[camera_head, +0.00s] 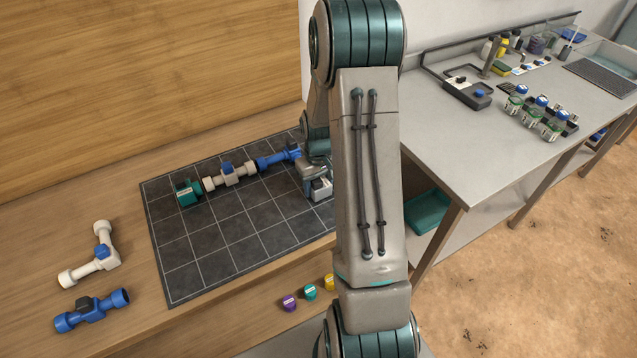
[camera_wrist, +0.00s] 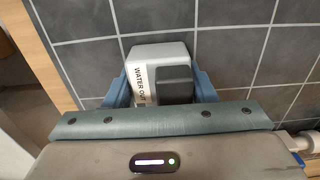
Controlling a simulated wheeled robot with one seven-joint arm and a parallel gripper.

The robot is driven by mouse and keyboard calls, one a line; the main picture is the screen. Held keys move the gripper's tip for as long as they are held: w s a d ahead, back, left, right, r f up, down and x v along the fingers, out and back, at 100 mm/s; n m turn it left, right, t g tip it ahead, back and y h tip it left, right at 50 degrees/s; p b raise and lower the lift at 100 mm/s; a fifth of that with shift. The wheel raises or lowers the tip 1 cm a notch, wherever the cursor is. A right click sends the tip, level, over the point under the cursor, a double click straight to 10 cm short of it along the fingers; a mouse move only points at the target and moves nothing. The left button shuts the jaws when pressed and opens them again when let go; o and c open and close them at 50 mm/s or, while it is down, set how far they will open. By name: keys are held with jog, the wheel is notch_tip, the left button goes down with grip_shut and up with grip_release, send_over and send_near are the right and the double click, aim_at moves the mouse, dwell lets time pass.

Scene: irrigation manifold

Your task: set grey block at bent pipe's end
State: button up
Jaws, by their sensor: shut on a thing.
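My gripper (camera_wrist: 160,88) is shut on the grey block (camera_wrist: 155,54), which has a dark grey raised part and a white label reading "WATER OUT". In the head view the grey block (camera_head: 321,190) shows low at the mat's right side, partly hidden by my arm. I cannot tell whether it touches the mat. On the mat a row runs from a green block (camera_head: 188,193) through a white pipe (camera_head: 231,176) to a blue pipe (camera_head: 278,158); the blue pipe's right end is hidden by my arm. A white bent pipe (camera_head: 103,262) lies off the mat at left.
A blue pipe piece (camera_head: 92,310) lies on the wood at front left. Several coloured caps (camera_head: 310,292) stand by the bench's front edge. The dark gridded mat (camera_head: 200,278) is clear in front of the row. A grey side table (camera_head: 470,150) with fittings stands at right.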

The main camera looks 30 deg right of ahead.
jog(key=shift+f, duration=0.2)
jog(key=o, duration=1.4)
jog(key=shift+r, duration=0.15)
notch_tip(320, 180, up, 12)
jog(key=shift+b, duration=0.65)
jog(key=shift+s+a+r+t, duration=0.6)
jog(key=shift+s+a+r, duration=1.45)
jog(key=shift+s, duration=1.2)
jog(key=shift+s+a+r+t, duration=0.6)
jog(key=shift+s+a+r, duration=1)
jog(key=shift+s+a, duration=1.3)
jog(key=shift+s+a+r+t, duration=0.6)
jog(key=shift+s+a+r, duration=1.3)
jog(key=shift+s, duration=1.65)
